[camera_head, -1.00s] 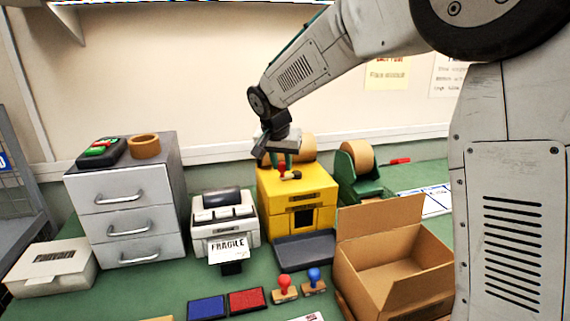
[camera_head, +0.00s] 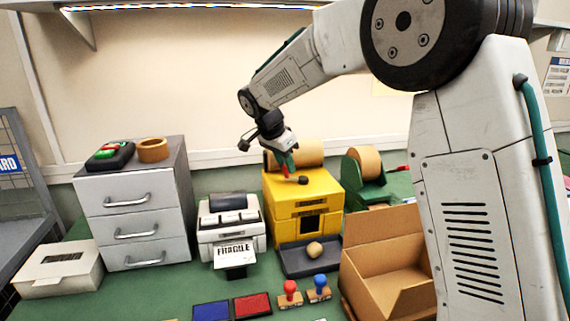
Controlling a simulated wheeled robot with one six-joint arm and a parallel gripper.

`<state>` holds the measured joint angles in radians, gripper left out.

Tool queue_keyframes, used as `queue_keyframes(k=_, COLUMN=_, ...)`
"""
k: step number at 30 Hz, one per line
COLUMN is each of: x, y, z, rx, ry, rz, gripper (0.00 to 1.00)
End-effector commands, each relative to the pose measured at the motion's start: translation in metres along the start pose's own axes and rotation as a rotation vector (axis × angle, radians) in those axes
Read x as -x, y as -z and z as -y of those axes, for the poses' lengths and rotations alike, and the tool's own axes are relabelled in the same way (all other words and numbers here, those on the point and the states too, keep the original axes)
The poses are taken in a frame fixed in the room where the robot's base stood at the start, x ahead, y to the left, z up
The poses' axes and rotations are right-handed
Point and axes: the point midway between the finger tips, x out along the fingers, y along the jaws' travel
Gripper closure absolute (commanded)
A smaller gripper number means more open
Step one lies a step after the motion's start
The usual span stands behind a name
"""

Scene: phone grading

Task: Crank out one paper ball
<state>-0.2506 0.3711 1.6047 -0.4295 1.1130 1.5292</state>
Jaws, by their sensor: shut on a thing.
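The yellow dispenser machine (camera_head: 284,207) stands on the green table near the back wall, with a dark opening in its front. On its top is a small crank with a red handle (camera_head: 285,172). My gripper (camera_head: 283,162) is above the machine and shut on the crank handle; its fingers partly hide the handle. A tan paper ball (camera_head: 314,249) lies in the dark tray (camera_head: 291,259) in front of the opening.
An open cardboard box (camera_head: 378,239) stands at right, in front of a green tape dispenser (camera_head: 350,178). A label printer (camera_head: 229,222) and grey drawers (camera_head: 130,210) stand at left.

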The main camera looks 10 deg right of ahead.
Motion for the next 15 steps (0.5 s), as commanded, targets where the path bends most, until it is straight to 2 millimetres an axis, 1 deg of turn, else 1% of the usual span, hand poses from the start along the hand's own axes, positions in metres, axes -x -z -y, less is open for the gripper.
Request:
queue_keyframes(k=11, x=-0.0001, y=-0.0002, z=0.0002, rx=-0.003, ry=-0.001, rz=0.001, gripper=1.00)
queue_keyframes(k=12, x=-0.0002, y=-0.0002, z=0.0002, rx=-0.003, ry=-0.001, rz=0.001, gripper=0.69)
queue_keyframes(k=13, x=-0.0001, y=-0.0002, z=0.0001, rx=-0.003, ry=-0.001, rz=0.001, gripper=0.60)
queue_keyframes(k=14, x=-0.0002, y=-0.0002, z=0.0001, rx=-0.003, ry=-0.001, rz=0.001, gripper=0.56)
queue_keyframes(k=15, x=-0.0002, y=-0.0001, z=0.0001, rx=-0.003, ry=-0.001, rz=0.001, gripper=0.56)
